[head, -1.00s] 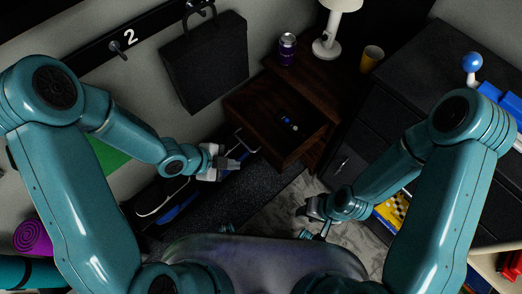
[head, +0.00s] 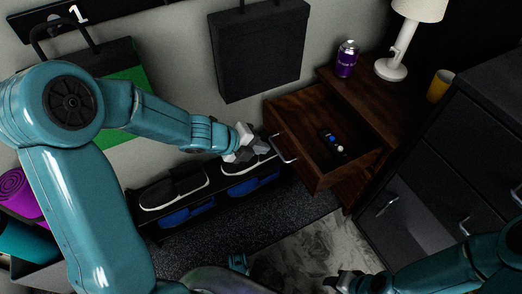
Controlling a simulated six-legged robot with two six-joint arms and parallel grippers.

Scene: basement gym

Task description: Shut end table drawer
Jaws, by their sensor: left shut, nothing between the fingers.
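The end table (head: 368,102) is dark brown wood and stands against the wall at the upper right. Its drawer (head: 301,158) is pulled well out, toward the left, with a metal bar handle (head: 284,150) on its front. A small dark object with blue and white parts (head: 331,140) lies inside. My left gripper (head: 254,147) is shut and empty, just left of the drawer front near the handle; I cannot tell whether it touches. My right gripper (head: 343,280) is low at the bottom edge, below the end table, and its fingers are too dark to read.
A purple can (head: 346,59), a white lamp (head: 391,66) and a yellow cup (head: 439,86) stand on the end table. A dark cabinet (head: 437,165) is close on the right. A shoe rack with shoes (head: 174,187) lies below the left gripper. A black bag (head: 260,50) hangs behind.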

